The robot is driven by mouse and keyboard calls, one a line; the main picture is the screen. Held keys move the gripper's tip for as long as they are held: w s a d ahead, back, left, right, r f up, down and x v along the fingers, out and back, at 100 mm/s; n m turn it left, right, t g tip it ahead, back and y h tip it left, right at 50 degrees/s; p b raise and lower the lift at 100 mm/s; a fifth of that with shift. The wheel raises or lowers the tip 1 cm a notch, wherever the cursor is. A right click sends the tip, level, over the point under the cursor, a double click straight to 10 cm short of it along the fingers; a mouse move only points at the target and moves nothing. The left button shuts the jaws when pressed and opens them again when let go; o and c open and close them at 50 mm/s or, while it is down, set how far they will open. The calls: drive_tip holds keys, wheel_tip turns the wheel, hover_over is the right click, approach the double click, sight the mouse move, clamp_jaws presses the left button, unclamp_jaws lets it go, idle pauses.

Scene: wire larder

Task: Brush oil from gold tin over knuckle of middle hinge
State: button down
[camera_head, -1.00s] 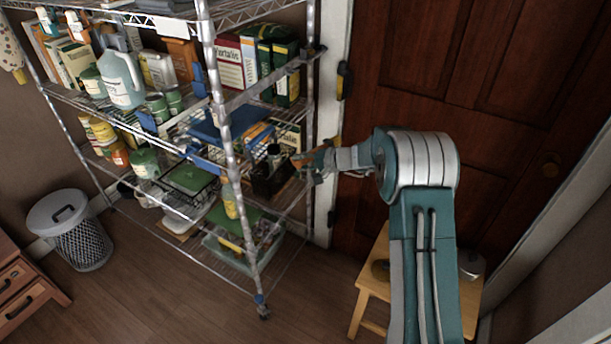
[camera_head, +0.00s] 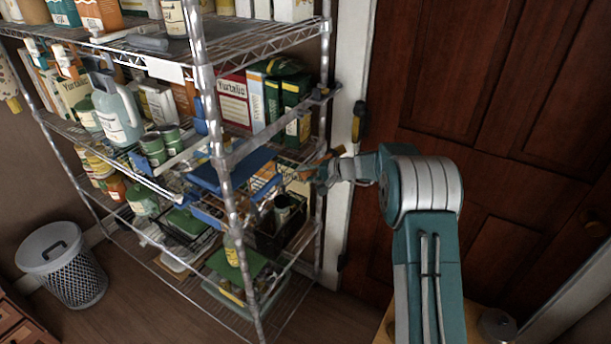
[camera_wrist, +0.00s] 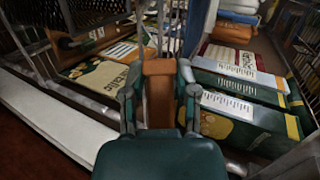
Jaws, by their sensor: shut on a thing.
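My gripper (camera_head: 322,174) is at the right end of the wire shelving, left of the door's hinge edge. In the wrist view my gripper (camera_wrist: 160,98) is shut on an orange-brown piece (camera_wrist: 159,85), which looks like the brush's handle. Its bristles cannot be made out. A dark hinge (camera_head: 357,121) with a yellowish patch is on the door's left edge, above and right of my gripper, apart from it. Another dark hinge (camera_head: 342,261) shows lower down. I cannot tell which is the middle one. The gold tin cannot be clearly identified.
The loaded wire shelving (camera_head: 232,205) stands close left of my gripper, its corner post nearby. Boxes (camera_wrist: 235,118) fill the shelf in the wrist view. The brown door (camera_head: 455,75) is behind my arm. A wooden stool (camera_head: 383,325) is at the bottom edge. A bin (camera_head: 72,270) stands left.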

sight(318, 160)
drive_tip(key=shift+w+d, duration=0.8)
drive_tip(key=shift+w, duration=0.25)
drive_tip(key=shift+w+d, duration=0.8)
drive_tip(key=shift+w, duration=0.25)
drive_tip(key=shift+w+d, duration=0.15)
drive_tip(key=shift+w, duration=0.05)
drive_tip(key=shift+s+f, duration=0.15)
drive_tip(key=shift+f, duration=0.8)
drive_tip(key=shift+r, duration=0.1)
drive_tip(key=shift+r, duration=1.45)
drive_tip(key=shift+r, duration=0.15)
